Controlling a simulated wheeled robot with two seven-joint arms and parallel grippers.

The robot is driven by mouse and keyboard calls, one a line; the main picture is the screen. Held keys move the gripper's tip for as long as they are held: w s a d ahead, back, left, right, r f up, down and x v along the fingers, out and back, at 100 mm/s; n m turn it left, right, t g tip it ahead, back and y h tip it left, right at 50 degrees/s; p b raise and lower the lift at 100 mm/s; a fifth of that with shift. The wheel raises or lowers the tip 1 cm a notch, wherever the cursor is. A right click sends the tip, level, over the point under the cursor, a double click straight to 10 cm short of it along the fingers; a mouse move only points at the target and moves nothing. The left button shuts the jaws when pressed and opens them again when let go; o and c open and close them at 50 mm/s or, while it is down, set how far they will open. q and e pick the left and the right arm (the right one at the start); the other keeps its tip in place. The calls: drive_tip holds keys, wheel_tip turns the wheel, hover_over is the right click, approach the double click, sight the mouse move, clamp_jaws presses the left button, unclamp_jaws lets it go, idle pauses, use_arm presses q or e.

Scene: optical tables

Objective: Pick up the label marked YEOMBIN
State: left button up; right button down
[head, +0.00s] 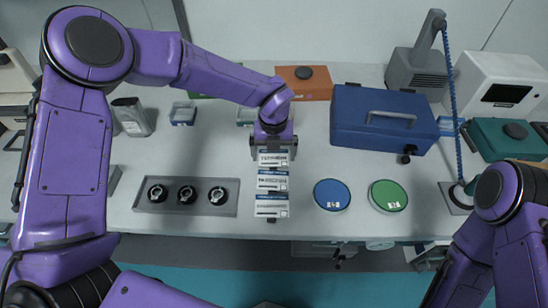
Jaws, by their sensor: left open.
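Three white labels with dark print and a blue strip lie in a column near the table's front edge: a far label (272,159), a middle label (271,181) and a near label (271,206). The print is too small to read, so I cannot tell which one is marked YEOMBIN. My left gripper (273,150) is open and points down at the far label, its fingers by that label's far part. I cannot tell whether it touches it. My right arm shows at the lower right, but its gripper is not in view.
Left of the labels is a grey tray (146,208) with three black round parts. To the right are a blue dish (331,194), a green dish (388,195) and a blue toolbox (375,119). An orange box (306,84) stands behind. Bare table lies around the dishes.

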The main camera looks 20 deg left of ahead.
use_arm(q)
drive_tip(key=shift+c, duration=0.3)
drive_tip(key=c, duration=0.7)
drive_tip(key=shift+r, duration=0.1)
